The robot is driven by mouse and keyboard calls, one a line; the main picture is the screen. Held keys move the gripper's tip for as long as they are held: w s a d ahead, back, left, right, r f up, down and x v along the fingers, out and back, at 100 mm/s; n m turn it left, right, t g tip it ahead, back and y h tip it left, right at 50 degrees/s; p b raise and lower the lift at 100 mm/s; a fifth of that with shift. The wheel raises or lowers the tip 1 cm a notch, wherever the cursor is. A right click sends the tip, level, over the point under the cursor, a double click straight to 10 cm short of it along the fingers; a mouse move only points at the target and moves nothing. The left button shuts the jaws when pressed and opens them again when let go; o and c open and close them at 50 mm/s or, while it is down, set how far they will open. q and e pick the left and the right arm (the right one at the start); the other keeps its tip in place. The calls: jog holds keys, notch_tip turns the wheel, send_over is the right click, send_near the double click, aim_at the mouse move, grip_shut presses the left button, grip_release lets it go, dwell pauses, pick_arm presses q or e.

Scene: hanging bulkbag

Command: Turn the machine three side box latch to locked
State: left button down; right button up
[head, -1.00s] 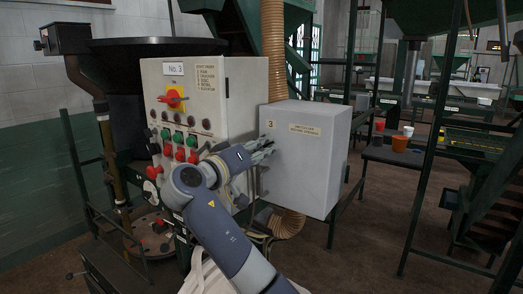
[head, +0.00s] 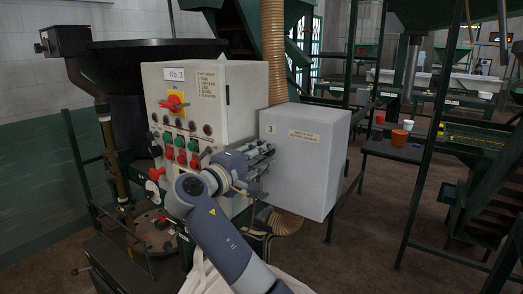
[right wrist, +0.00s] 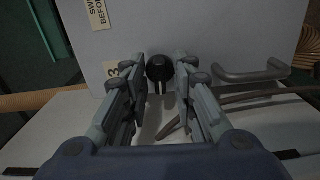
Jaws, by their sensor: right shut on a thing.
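The grey side box (head: 305,160), marked 3, is beside the No. 3 control panel. Its front fills the upper right wrist view (right wrist: 200,35). The latch's round black knob (right wrist: 158,68) stands out from the box face. My right gripper (head: 264,162) is at the left edge of the box in the head view. In the right wrist view its fingers (right wrist: 160,75) are on both sides of the knob, shut on it. The fingers hide the latch in the head view, and I cannot read its lock position. My left gripper is not in view.
A metal bar handle (right wrist: 255,75) is right of the knob in the wrist view. The control panel (head: 205,85), with a red switch and several coloured buttons, is close left of my gripper.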

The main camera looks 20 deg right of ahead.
jog(key=shift+n, duration=0.4)
jog(key=o, duration=0.7)
jog(key=shift+a, duration=0.1)
jog(key=v, duration=0.7)
jog(key=shift+a, duration=0.2)
jog(key=shift+s, duration=0.1)
